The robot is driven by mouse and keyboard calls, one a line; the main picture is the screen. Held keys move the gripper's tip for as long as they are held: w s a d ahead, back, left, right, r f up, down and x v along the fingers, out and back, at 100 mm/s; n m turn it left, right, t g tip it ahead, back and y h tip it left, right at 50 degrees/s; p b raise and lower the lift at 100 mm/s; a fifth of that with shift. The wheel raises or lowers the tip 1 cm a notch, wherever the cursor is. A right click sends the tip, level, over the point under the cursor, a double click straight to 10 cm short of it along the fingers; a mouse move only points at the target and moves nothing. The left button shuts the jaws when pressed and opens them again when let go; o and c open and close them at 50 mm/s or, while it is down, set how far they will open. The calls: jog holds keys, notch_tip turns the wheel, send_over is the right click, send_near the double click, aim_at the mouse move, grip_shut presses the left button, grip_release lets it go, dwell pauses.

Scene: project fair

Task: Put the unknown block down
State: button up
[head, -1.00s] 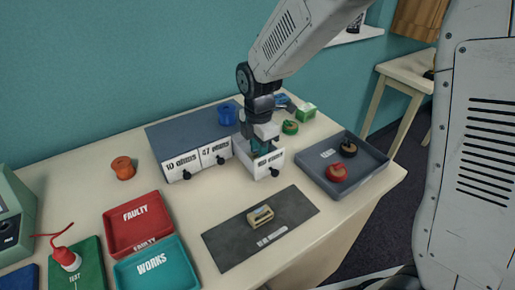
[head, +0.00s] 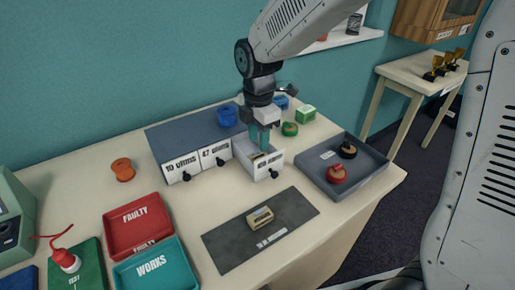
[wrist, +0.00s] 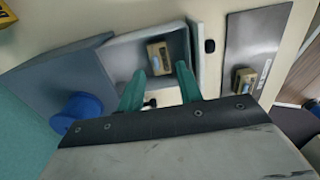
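My gripper (head: 263,150) is above the pulled-out right drawer (head: 270,164) of the grey cabinet. In the wrist view its teal fingers (wrist: 160,82) are spread, with nothing between the tips. A small beige block (wrist: 158,58) with a bluish band lies inside the drawer (wrist: 116,47), beyond the fingertips; in the head view it is mostly hidden by the fingers and drawer front. A second, similar block (head: 260,217) sits on the dark mat (head: 225,242); it also shows in the wrist view (wrist: 245,80). I cannot tell by looks which block is the unknown one.
The cabinet (head: 185,136) has two shut drawers beside the open one. A grey tray (head: 376,178) with a red and a black knobbed piece stands right. Red FAULTY (head: 133,240) and teal WORKS (head: 135,280) trays stand front left. Spools and a green box stand near the cabinet.

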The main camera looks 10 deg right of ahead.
aim_at(259, 155)
notch_tip(259, 155, up, 7)
jog(key=shift+r, duration=0.15)
jog(key=s+d+r+m, duration=0.5)
jog(key=s+d+m, duration=0.5)
jog(key=s, duration=0.1)
jog(key=s+d+m, duration=0.3)
jog(key=s+m, duration=0.3)
jog(key=s, duration=0.1)
jog(key=s+d+m+t, duration=0.1)
jog(key=s+d+m, duration=0.2)
jog(key=s+m, duration=0.3)
jog(key=shift+s+f+m, duration=0.3)
jog(key=shift+s+f, duration=0.1)
jog(key=shift+s, duration=0.35)
jog(key=shift+d, duration=0.1)
